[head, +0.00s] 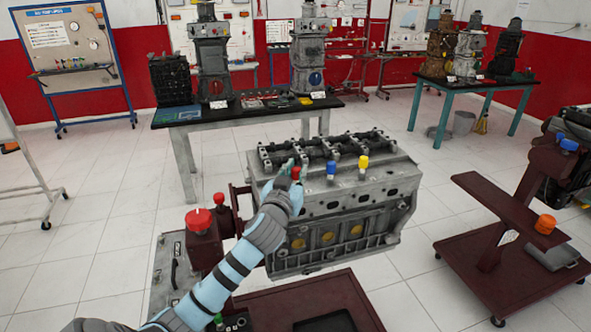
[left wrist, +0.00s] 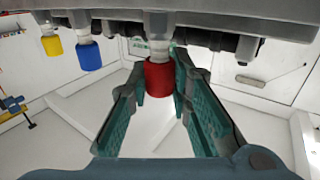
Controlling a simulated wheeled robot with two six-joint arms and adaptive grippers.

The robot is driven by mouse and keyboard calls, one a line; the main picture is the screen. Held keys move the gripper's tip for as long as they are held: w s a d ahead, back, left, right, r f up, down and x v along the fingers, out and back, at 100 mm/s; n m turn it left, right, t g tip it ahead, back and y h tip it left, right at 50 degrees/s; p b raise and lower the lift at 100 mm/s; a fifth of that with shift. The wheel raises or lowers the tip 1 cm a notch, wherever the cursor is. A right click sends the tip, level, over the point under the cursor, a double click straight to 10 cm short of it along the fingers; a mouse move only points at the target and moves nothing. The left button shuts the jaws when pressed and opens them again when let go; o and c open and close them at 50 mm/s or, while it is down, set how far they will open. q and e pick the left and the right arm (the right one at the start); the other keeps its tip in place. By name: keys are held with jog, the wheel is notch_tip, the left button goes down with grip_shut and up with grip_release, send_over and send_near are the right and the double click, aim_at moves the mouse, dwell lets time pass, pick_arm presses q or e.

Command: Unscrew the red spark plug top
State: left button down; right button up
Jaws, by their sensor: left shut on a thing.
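The red spark plug top (left wrist: 158,77) sits on its plug on the grey engine block (head: 330,197). In the left wrist view it stands between the teal finger pads of my left gripper (left wrist: 160,85), which is shut on it. In the head view my left gripper (head: 291,182) reaches the near left side of the engine top, and only a bit of red shows between its fingers. A blue top (head: 331,169) and a yellow top (head: 363,163) stand in a row to its right. They also show at the left of the left wrist view. My right gripper is not in view.
The engine hangs on a dark red stand with a red knob (head: 199,220) left of my forearm. A second dark red stand (head: 497,238) is at the right. A table with engine parts (head: 262,116) stands behind. White floor lies between.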

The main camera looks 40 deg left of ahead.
pick_arm(q)
jog(key=shift+d+f+n+g+y+b, duration=0.1)
jog(key=shift+f+n+g+y+b, duration=0.15)
jog(key=shift+n+g+y, duration=0.35)
jog(key=n+g+y+b, duration=0.4)
jog(key=g+b, duration=0.1)
jog(key=b, duration=0.2)
jog(key=n+g+y+b, duration=0.5)
jog(key=g+b, duration=0.1)
jog(key=shift+w+n+b, duration=0.1)
jog(key=shift+n+b, duration=0.2)
jog(key=shift+b, duration=0.1)
jog(key=shift+r+n+g+y+b, duration=0.2)
jog(key=shift+n+g+y+b, duration=0.2)
jog(key=shift+n+g+b, duration=1.05)
jog(key=shift+g+p, duration=0.45)
jog(key=shift+g, duration=0.3)
jog(key=c, duration=1.4)
grip_release()
jog(key=d, duration=1.2)
